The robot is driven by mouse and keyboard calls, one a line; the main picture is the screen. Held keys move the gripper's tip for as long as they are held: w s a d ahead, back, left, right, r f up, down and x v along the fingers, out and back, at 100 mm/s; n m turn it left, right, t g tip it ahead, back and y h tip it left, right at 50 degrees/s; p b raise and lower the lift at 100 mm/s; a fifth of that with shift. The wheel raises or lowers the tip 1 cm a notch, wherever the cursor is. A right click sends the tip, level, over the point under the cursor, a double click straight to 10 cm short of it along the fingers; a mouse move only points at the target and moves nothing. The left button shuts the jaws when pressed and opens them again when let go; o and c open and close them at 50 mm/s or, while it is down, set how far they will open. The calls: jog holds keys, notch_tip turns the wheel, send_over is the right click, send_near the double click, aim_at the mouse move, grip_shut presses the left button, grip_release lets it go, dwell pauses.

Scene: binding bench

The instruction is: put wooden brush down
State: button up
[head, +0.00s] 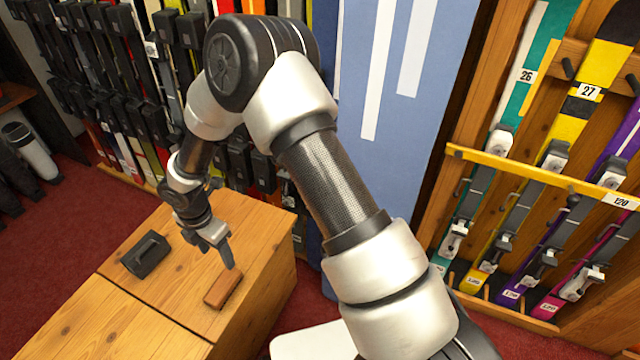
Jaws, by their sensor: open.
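The wooden brush (223,289) is a small reddish-brown block. It lies on the top of the wooden bench (262,224), near the bench's right edge. My gripper (229,262) points down just above and behind the brush, with its fingers close to the brush's far end. My gripper is open. The view does not show clearly whether a finger still touches the brush.
A black block-shaped tool with a handle (146,254) lies on the bench left of the brush. A rack of numbered skis (545,170) stands at the right. More skis with bindings (120,90) line the back wall. The front bench top (110,325) is clear.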

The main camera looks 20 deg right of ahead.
jog(key=d+r+m+t, duration=0.1)
jog(key=d+r+m, duration=0.35)
jog(key=r, duration=0.35)
jog(key=d+r+m+t+h, duration=0.1)
jog(key=d+r+m, duration=0.2)
jog(key=d+r, duration=0.45)
jog(key=d+r+m+t, duration=0.1)
jog(key=d+r+m, duration=0.3)
jog(key=r, duration=0.6)
jog(key=s+d+r+m, duration=0.3)
jog(key=s+r+m, duration=0.1)
jog(key=s+m, duration=0.1)
jog(key=s+d+r+m+t, duration=0.1)
jog(key=s+d+r+m, duration=0.2)
jog(key=s+m, duration=0.2)
jog(key=s+d+r+m+t+y, duration=0.1)
jog(key=s+d+r+m, duration=0.2)
jog(key=s, duration=0.5)
jog(key=shift+s+d+r+m, duration=0.3)
jog(key=shift+r+m, duration=0.5)
jog(key=shift+m, duration=0.35)
jog(key=shift+r, duration=0.1)
notch_tip(320, 180, up, 20)
jog(key=p, duration=2)
